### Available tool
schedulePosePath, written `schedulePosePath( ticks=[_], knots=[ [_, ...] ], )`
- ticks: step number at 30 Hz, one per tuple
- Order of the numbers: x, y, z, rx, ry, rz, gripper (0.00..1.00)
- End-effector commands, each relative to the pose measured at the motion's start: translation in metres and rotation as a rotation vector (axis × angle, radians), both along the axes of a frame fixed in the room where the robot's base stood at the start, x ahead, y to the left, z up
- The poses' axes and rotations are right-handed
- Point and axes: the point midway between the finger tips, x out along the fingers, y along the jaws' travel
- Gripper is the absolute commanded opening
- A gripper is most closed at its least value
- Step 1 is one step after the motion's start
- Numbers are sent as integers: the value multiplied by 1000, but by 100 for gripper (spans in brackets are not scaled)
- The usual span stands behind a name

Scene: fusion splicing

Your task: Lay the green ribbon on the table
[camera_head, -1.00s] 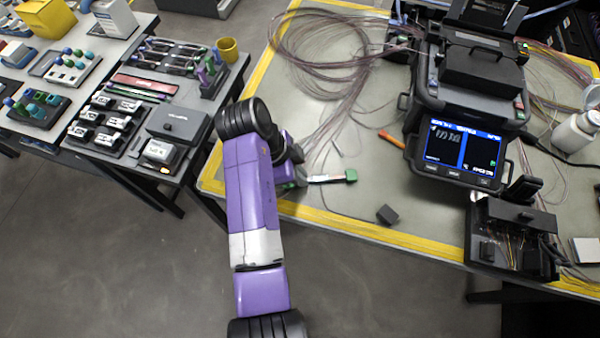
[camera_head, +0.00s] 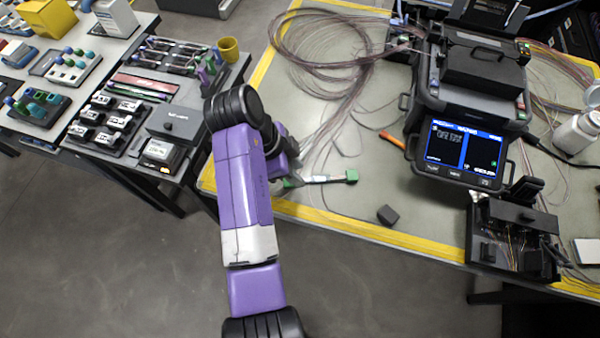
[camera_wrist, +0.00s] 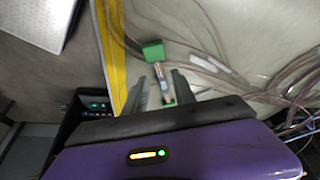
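The green ribbon (camera_head: 325,179) shows as a thin pale strip with a green block at its right end and a green part at its left. It appears to lie flat on the table (camera_head: 335,207) near the front left corner. The wrist view shows the ribbon (camera_wrist: 161,76) too, with its green end beyond the fingertips. My gripper (camera_wrist: 160,75) is open, its two dark fingers apart on either side of the ribbon's line, with visible gaps. In the head view my arm hides most of the gripper. The exact height between fingers and table cannot be told.
Coiled fibres (camera_head: 335,55) spread behind the ribbon. An orange pen-like tool (camera_head: 392,139) and a small dark block (camera_head: 387,214) lie to the right. The splicer (camera_head: 465,130) stands further right. A side table with a yellow cup (camera_head: 228,49) is at left, across a gap.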

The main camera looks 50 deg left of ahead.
Motion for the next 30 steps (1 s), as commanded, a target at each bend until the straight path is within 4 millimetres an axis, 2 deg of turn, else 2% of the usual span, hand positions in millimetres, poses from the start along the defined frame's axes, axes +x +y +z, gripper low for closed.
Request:
schedulePosePath(
  ticks=[6,12,18,30],
  knots=[
    [-14,12,43,3,-2,2,32],
    [-25,19,76,1,1,1,32],
    [-28,21,84,0,0,1,32],
    [-28,21,84,0,0,1,32]
  ],
)
